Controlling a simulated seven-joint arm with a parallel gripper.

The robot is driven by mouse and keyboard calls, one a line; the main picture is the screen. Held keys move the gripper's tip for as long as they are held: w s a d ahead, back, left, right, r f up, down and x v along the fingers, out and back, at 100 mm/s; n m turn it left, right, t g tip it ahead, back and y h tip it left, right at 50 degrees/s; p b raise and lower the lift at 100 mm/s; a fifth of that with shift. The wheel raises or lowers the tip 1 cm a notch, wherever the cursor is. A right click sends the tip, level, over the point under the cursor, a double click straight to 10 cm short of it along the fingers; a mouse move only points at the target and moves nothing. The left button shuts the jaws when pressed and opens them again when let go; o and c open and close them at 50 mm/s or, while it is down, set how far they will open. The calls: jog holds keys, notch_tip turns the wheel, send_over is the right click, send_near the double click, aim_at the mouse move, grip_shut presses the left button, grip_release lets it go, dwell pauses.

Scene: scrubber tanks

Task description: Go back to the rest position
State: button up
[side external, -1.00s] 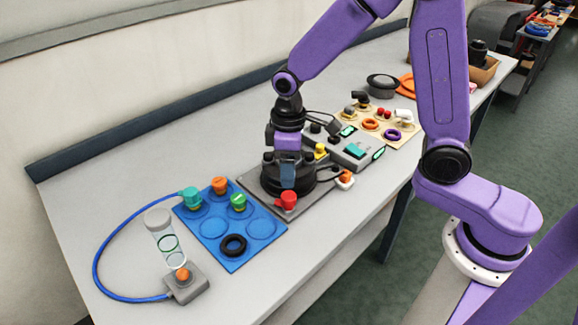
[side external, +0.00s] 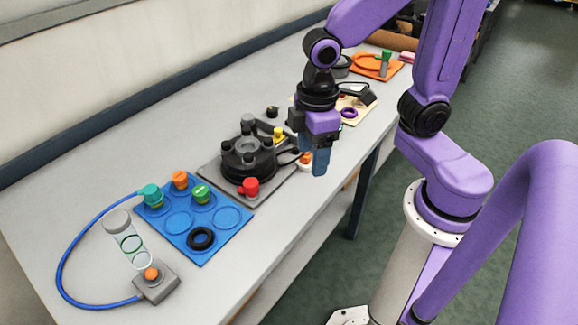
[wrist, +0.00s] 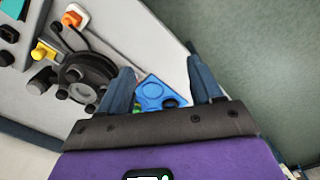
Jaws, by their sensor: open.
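My gripper (side external: 321,162) hangs at the front edge of the bench in the side external view, raised and to the right of the black round scrubber tank (side external: 248,160). In the wrist view my gripper (wrist: 163,80) shows two blue fingers spread apart with nothing between them. The tank, with black knobs around its top, also shows in the wrist view (wrist: 88,75). It stands on a grey plate and my gripper is clear of it. My arm hides part of the bench behind the gripper.
A blue mat (side external: 214,238) holds orange, green and teal caps and a black ring. A clear tube (side external: 126,238) stands beside a grey box with an orange button (side external: 153,277). A red knob (side external: 250,187) sits at the plate's front. Open floor lies right of the bench (side external: 290,215).

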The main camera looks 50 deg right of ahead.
jog(key=s+d+r+n, duration=0.1)
jog(key=s+d, duration=0.3)
jog(key=s, duration=0.5)
jog(key=shift+r+n, duration=0.25)
jog(key=shift+n, duration=0.05)
dwell(0.4)
